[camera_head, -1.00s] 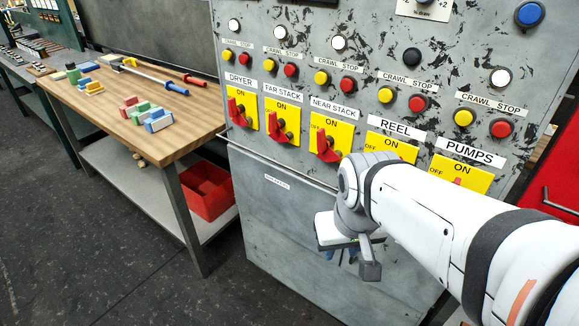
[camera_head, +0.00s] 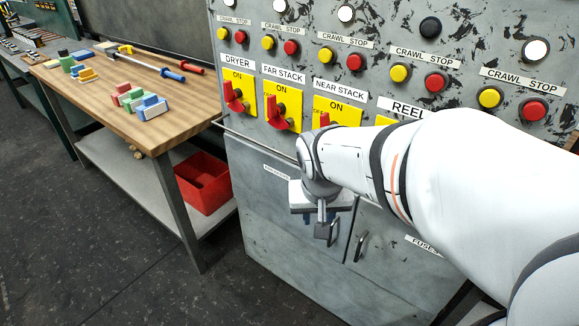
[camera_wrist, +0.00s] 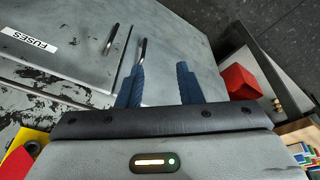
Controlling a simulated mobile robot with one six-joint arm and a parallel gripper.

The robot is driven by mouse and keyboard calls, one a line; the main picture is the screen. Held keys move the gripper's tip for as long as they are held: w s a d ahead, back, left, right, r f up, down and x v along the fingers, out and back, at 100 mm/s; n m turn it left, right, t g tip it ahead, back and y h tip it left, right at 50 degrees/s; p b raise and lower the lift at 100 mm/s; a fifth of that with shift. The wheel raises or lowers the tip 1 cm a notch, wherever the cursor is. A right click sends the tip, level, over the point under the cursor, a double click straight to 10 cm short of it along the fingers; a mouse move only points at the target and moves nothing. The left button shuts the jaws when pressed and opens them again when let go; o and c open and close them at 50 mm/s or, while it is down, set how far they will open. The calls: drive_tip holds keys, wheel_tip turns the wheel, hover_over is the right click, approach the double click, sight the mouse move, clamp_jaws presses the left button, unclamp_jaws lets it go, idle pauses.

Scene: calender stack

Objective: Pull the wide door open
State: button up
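The wide door (camera_head: 285,235) is the large grey left-hand panel below the switch row, with a small label near its top. It looks shut, with a seam along its right edge. Its thin bar handle (camera_wrist: 142,50) shows in the wrist view, close to the tip of the left finger; I cannot tell whether they touch. My gripper (camera_wrist: 160,84) is open, with two blue fingers apart and nothing seen held between them.
A narrower door labelled FUSES (camera_head: 390,275), with its own handle (camera_head: 361,247), adjoins on the right. Red switches on yellow plates (camera_head: 283,110) sit above. A wooden workbench (camera_head: 115,115) and a red bin (camera_head: 203,185) stand at left. Dark floor (camera_head: 130,270) is open at front left.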

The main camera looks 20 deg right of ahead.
drive_tip(key=w+d+f+m+b, duration=0.1)
drive_tip(key=w+d+f+b, duration=0.2)
drive_tip(key=f, duration=0.6)
drive_tip(key=w+d+f+m+h+b, duration=0.1)
drive_tip(key=w+d+f+b, duration=0.3)
drive_tip(key=f, duration=0.5)
drive_tip(key=w+d+f+m+b, duration=0.3)
drive_tip(key=w+d+f+b, duration=0.1)
drive_tip(key=f, duration=0.5)
drive_tip(key=shift+w+b, duration=0.7)
drive_tip(key=shift+w, duration=0.65)
drive_tip(key=shift+c, duration=0.2)
drive_tip(key=shift+a, duration=0.1)
clamp_jaws()
drive_tip(key=shift+h, duration=0.3)
